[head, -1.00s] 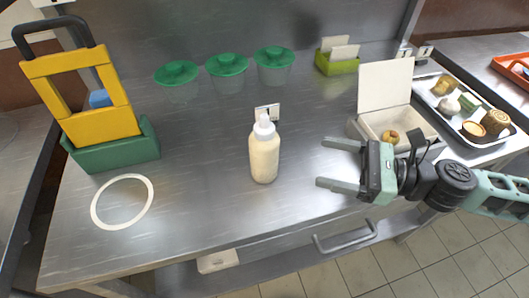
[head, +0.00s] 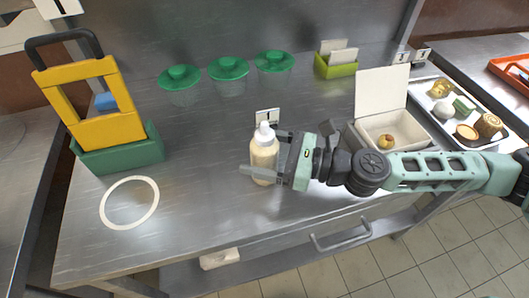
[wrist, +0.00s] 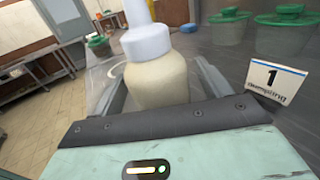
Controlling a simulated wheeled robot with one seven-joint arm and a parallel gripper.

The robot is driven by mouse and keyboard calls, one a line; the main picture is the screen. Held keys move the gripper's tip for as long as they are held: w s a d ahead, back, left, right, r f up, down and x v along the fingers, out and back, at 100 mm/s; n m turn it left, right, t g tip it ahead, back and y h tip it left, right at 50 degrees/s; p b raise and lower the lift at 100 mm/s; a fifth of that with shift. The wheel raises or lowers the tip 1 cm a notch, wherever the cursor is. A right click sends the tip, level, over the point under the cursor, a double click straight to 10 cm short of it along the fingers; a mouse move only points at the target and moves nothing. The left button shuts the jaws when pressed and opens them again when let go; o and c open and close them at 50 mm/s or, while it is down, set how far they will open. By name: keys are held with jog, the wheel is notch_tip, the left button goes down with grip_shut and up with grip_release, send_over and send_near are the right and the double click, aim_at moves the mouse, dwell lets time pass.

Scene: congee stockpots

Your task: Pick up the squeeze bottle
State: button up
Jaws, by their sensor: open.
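The squeeze bottle (head: 264,150) stands upright on the steel table, cream-coloured with a white cap and nozzle. My gripper (head: 262,158) reaches it from the right, with one finger in front of it and the other mostly hidden behind. In the wrist view the bottle (wrist: 157,75) stands between my two open fingers (wrist: 160,92). I cannot tell whether either finger touches it. The near finger hides part of its lower body in the head view.
A small number card (head: 267,116) stands just behind the bottle. A white ring (head: 130,202) and a green-and-yellow caddy (head: 118,150) are at left. Green-lidded tubs (head: 229,75) are at the back. An open box (head: 392,132) and a food tray (head: 462,112) are at right.

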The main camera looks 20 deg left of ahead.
aim_at(256, 132)
jog(key=shift+a, duration=0.55)
jog(key=c, duration=0.8)
jog(key=shift+r, duration=0.1)
notch_tip(256, 132, up, 10)
jog(key=shift+f, duration=0.1)
